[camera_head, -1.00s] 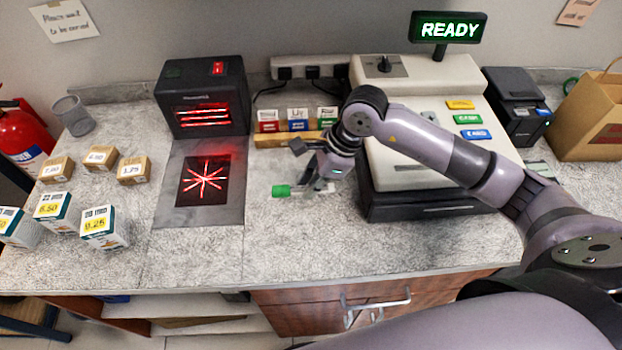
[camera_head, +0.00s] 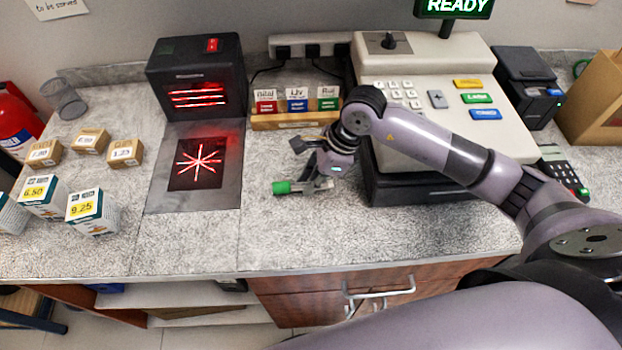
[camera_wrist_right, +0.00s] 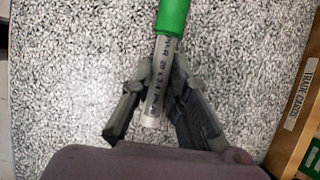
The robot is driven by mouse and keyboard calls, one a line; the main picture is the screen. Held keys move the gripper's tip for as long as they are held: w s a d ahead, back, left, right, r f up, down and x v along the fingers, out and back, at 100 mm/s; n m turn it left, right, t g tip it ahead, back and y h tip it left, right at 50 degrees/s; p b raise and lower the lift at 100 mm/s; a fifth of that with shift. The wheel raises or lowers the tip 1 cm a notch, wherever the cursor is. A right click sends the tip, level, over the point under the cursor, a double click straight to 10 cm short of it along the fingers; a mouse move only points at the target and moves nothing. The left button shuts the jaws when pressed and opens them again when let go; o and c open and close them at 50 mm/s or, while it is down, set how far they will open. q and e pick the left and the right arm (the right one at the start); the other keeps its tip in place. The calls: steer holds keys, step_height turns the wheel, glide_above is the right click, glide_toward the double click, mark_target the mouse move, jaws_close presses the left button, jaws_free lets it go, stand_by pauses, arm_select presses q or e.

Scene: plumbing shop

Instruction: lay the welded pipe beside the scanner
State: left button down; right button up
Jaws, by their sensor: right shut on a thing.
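The welded pipe is a grey printed tube with a green end (camera_head: 281,188); in the right wrist view its grey part (camera_wrist_right: 157,85) lies between the fingers. My right gripper (camera_head: 315,184) is shut on it, low over the counter to the right of the scanner. The gripper also shows in the right wrist view (camera_wrist_right: 160,90). I cannot tell whether the pipe touches the counter. The scanner is a black box (camera_head: 197,82) with red light lines, and its grey plate (camera_head: 225,195) with a red star pattern lies in front. My left gripper is not in view.
A wooden card rack (camera_head: 290,121) stands behind the gripper, with a cash register (camera_head: 430,75) to the right. Small priced boxes (camera_head: 90,211) stand at the left. Bare counter (camera_head: 300,235) lies in front of the gripper.

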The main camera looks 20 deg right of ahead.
steer(key=o, duration=0.9)
